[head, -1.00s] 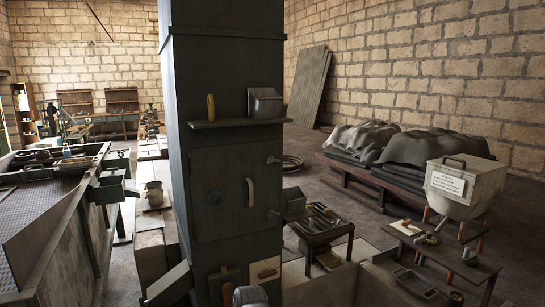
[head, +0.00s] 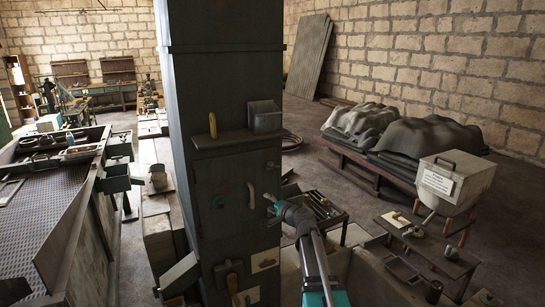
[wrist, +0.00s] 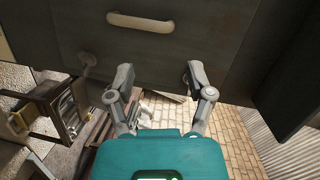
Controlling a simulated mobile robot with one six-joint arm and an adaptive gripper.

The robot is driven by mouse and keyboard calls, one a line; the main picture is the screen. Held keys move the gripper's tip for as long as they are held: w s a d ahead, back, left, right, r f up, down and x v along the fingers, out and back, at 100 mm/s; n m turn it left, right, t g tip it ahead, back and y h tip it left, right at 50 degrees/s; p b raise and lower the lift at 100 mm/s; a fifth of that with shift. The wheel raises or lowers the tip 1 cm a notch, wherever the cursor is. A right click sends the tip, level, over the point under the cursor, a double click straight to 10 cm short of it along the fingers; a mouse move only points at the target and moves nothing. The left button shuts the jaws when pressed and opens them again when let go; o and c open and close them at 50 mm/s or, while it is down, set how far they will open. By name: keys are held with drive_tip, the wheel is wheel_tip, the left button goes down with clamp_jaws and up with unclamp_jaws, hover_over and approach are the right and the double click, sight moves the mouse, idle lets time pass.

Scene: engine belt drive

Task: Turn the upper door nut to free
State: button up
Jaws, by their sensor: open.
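The dark door (head: 232,190) on the tall column has a pale handle (head: 251,195), also in the wrist view (wrist: 140,22). The upper door nut (head: 271,165) is a small piece at the door's right edge. In the wrist view, turned on its side, a small part beside the right finger looks like this nut (wrist: 186,78), partly hidden. The lower nut (wrist: 88,60) shows left of the fingers. My gripper (head: 270,203) is open and empty at the door's right edge, below the upper nut in the head view; its fingers (wrist: 160,68) stand apart.
A shelf (head: 235,138) with a yellow-handled tool (head: 213,125) and a grey box (head: 264,116) juts out above the door. A tool table (head: 318,205) stands behind my arm. A covered pallet and a small bench (head: 428,243) lie to the right.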

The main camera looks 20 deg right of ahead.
sight(272, 167)
drive_tip(key=w+d+r+m+t+h+p, duration=0.1)
drive_tip(key=d+r+m+t+h+p, duration=0.1)
drive_tip(key=d+r, duration=0.4)
drive_tip(key=shift+d+r+m+h, duration=0.15)
drive_tip(key=shift+d+m+h, duration=0.55)
drive_tip(key=shift+d+m, duration=0.55)
drive_tip(key=shift+w, duration=0.1)
drive_tip(key=shift+w+a, duration=0.2)
drive_tip(key=shift+w, duration=6.6)
clamp_jaws()
